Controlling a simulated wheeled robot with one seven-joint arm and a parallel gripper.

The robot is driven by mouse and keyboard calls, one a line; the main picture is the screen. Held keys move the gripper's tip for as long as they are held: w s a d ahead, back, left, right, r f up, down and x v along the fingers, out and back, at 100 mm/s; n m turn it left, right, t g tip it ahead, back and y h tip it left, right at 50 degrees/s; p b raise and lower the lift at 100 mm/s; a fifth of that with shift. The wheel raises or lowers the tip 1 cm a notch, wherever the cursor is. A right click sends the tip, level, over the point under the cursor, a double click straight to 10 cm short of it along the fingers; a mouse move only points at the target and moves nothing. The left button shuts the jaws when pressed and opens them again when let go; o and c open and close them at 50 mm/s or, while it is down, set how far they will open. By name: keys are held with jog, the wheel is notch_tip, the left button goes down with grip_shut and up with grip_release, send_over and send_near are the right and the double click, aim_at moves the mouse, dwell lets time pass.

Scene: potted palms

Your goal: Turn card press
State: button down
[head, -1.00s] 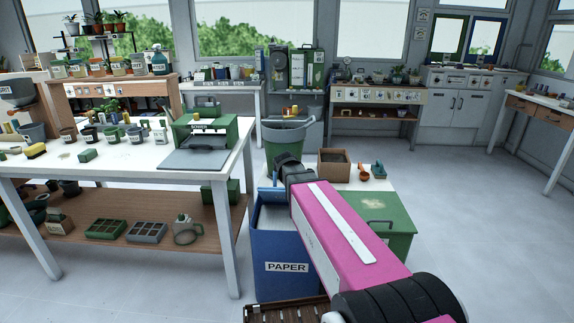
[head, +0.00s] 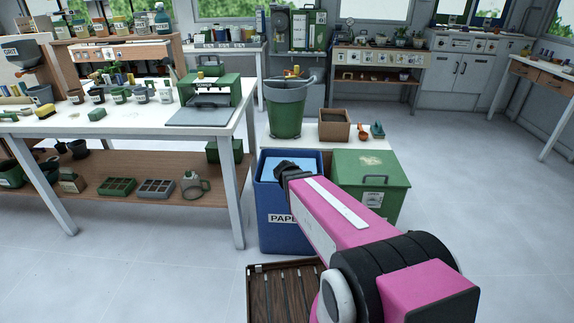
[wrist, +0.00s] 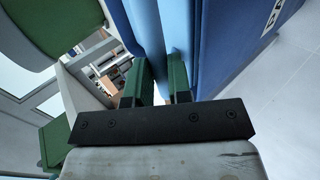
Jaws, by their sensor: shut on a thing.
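The card press (head: 228,91), a green box-shaped machine with a grey plate (head: 200,117) in front and a small yellow piece on top, stands at the right end of the white worktable. My gripper (head: 282,170) is away from it, to its lower right, at the top of the blue PAPER bin (head: 272,230). In the wrist view, the green fingers of my gripper (wrist: 160,75) are shut on a light blue edge (wrist: 149,30) beside the darker blue bin wall (wrist: 225,50). Whether that edge belongs to the bin or its contents is unclear. My arm hides part of the bin.
A green lidded bin (head: 368,180) stands right of the PAPER bin. Behind are a green bucket (head: 284,118) and a brown box (head: 335,125) on a low white surface. A slatted wooden crate (head: 280,290) lies in front. The floor at right is clear.

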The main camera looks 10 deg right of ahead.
jog(key=shift+s+f, duration=0.3)
jog(key=shift+f, duration=0.6)
jog(key=c, duration=1.1)
grip_release()
jog(key=shift+o, duration=0.2)
jog(key=shift+s+r, duration=0.1)
jog(key=shift+r, duration=0.05)
jog(key=v, duration=1)
jog(key=shift+s, duration=0.25)
jog(key=shift+a+r, duration=0.1)
jog(key=shift+a, duration=0.05)
